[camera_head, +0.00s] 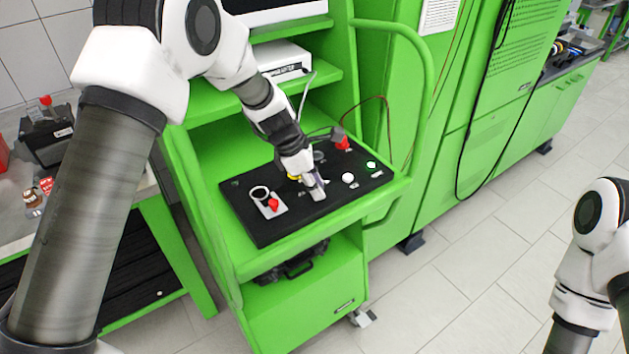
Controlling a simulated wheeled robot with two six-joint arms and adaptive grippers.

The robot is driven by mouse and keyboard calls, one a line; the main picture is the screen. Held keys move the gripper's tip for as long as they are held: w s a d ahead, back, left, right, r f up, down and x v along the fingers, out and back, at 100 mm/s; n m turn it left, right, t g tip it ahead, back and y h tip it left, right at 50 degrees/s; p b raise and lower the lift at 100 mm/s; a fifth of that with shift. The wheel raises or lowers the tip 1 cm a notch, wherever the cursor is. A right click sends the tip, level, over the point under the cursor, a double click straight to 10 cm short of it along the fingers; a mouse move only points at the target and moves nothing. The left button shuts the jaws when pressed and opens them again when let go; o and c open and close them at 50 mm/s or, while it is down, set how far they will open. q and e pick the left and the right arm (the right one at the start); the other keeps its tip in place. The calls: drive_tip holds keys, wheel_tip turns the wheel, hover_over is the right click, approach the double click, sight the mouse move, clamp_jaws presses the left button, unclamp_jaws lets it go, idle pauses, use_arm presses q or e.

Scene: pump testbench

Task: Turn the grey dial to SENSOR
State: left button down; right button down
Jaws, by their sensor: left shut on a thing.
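The black control panel (283,231) lies on the lower shelf of the green cart. My left arm reaches in from the left, and my left gripper (316,190) points down at the middle of the panel. It is shut on a small grey part, which I take to be the grey dial; the fingers mostly hide it. The SENSOR mark and the dial's pointing direction are too small or covered to read. My right arm shows at the right edge, away from the cart; its gripper is out of the picture.
A green handrail (431,80) curves up at the cart's right. The floor at right is clear.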

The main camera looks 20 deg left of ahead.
use_arm(q)
drive_tip(key=shift+s+f+m+g+p, duration=0.1)
drive_tip(key=shift+m+g+p, duration=0.2)
drive_tip(key=shift+m+p, duration=0.25)
drive_tip(key=shift+s+f+m+g+p, duration=0.1)
drive_tip(key=shift+m+g+p, duration=0.2)
drive_tip(key=shift+m, duration=0.35)
drive_tip(key=m+g+p, duration=0.1)
drive_tip(key=m, duration=0.2)
drive_tip(key=shift+w+f+m, duration=0.1)
drive_tip(key=shift+w+m, duration=0.05)
drive_tip(key=shift+m, duration=0.25)
drive_tip(key=m+g+p, duration=0.1)
drive_tip(key=m, duration=0.2)
drive_tip(key=shift+w+d+g, duration=0.1)
drive_tip(key=shift+g, duration=0.2)
drive_tip(key=m+g+y, duration=0.1)
drive_tip(key=m, duration=0.3)
drive_tip(key=shift+w+d+f+m, duration=0.1)
drive_tip(key=shift+m, duration=0.3)
drive_tip(key=c, duration=0.9)
unclamp_jaws()
drive_tip(key=shift+w, duration=0.1)
